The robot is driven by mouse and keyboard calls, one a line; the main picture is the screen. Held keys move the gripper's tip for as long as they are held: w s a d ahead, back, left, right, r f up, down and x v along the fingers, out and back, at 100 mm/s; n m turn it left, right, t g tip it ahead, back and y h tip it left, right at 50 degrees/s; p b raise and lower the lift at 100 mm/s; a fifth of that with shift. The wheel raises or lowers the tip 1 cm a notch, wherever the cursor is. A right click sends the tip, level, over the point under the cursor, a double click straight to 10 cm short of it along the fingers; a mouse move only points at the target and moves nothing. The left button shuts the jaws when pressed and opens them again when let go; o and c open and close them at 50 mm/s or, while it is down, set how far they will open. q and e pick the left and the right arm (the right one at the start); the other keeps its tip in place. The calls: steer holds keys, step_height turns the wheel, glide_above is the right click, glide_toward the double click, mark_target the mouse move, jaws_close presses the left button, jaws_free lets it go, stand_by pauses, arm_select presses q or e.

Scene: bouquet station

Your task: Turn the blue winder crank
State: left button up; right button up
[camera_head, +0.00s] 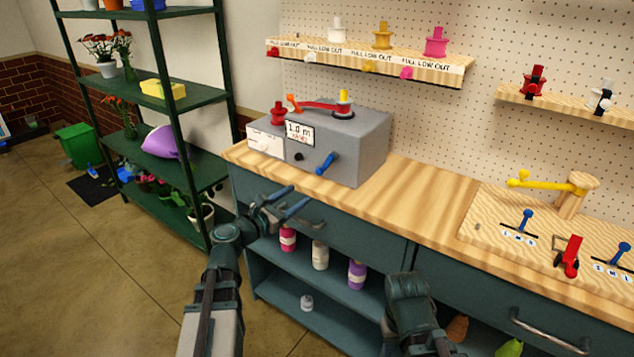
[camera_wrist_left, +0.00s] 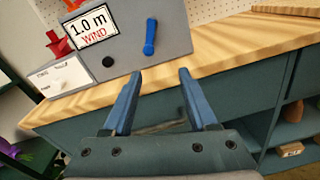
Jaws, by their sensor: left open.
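The blue winder crank (camera_head: 326,163) is on the front face of the grey winder box (camera_head: 365,140), which stands on the wooden counter. In the left wrist view the blue crank (camera_wrist_left: 150,37) stands nearly upright, right of the "1.0 m WIND" label (camera_wrist_left: 90,28). My left gripper (camera_head: 298,205) is open and empty, in front of the counter's drawer, below and short of the crank. In the left wrist view its two blue fingers (camera_wrist_left: 160,78) point toward the counter edge, with the crank beyond them. My right arm shows at the lower middle, but its gripper is not visible.
A drawer handle (camera_head: 312,222) is close to my left gripper. A board with levers (camera_head: 540,235) lies at right. A green shelf (camera_head: 150,100) stands left.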

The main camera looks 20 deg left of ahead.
mark_target(318, 172)
arm_select(q)
steer(key=shift+n+t, duration=0.3)
steer(key=shift+n, duration=0.3)
steer(key=x, duration=0.4)
steer(key=a+x, duration=0.1)
steer(key=x, duration=0.8)
steer(key=shift+w+a, duration=0.35)
steer(key=shift+w, duration=0.15)
jaws_close()
